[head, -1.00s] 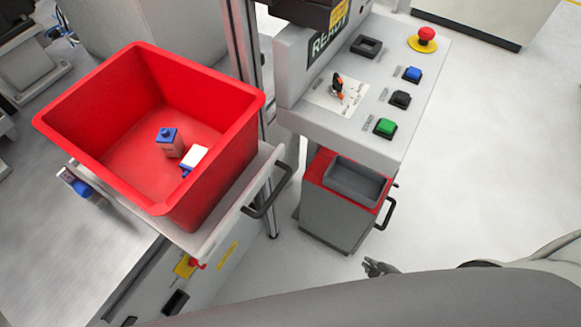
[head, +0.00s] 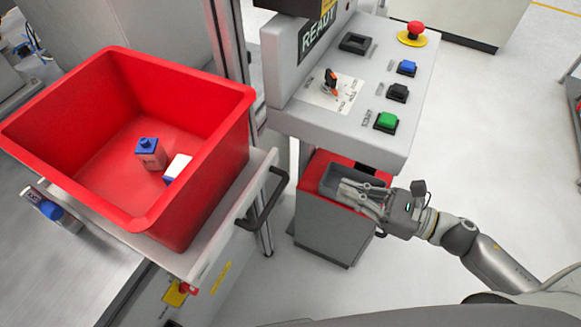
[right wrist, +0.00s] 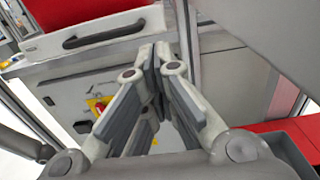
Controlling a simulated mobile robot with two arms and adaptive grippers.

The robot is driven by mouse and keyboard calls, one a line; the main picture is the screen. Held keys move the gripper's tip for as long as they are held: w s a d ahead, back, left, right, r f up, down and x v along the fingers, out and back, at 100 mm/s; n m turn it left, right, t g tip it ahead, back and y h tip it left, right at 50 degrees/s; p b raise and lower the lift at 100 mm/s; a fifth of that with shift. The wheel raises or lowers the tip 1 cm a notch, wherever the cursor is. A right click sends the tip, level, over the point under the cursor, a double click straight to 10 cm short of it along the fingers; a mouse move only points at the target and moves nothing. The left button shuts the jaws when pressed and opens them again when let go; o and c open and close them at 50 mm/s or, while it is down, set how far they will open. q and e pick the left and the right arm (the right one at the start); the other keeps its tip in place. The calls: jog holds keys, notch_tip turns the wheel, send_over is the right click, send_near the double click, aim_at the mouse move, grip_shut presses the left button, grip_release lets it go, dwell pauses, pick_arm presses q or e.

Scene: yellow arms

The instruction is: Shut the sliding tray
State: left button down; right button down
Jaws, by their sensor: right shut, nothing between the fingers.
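The sliding tray (head: 207,262) is a light grey platform with a dark bar handle (head: 265,197) on its right-hand front edge. It sticks out at the left, carrying a large red bin (head: 205,200). In the right wrist view, the tray's front (right wrist: 45,45) and handle (right wrist: 105,31) show at the top left. My right gripper (head: 345,188) is shut and empty, right of the handle and apart from it, over the small grey bin. Its closed fingertips also show in the right wrist view (right wrist: 156,50). My left gripper is not in view.
Two small blue-topped items (head: 150,153) lie in the red bin. A control panel (head: 345,112) with buttons overhangs the area behind my right gripper. A grey and red cabinet (head: 325,228) with a grey bin stands below it. Floor between tray and cabinet is narrow.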

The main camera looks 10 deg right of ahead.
aim_at(277, 163)
jog(key=p+x, duration=0.5)
jog(key=x, duration=0.9)
jog(key=b+x, duration=0.3)
jog(key=x, duration=1.4)
jog(key=shift+w+a, duration=0.2)
jog(key=shift+d+f, duration=0.1)
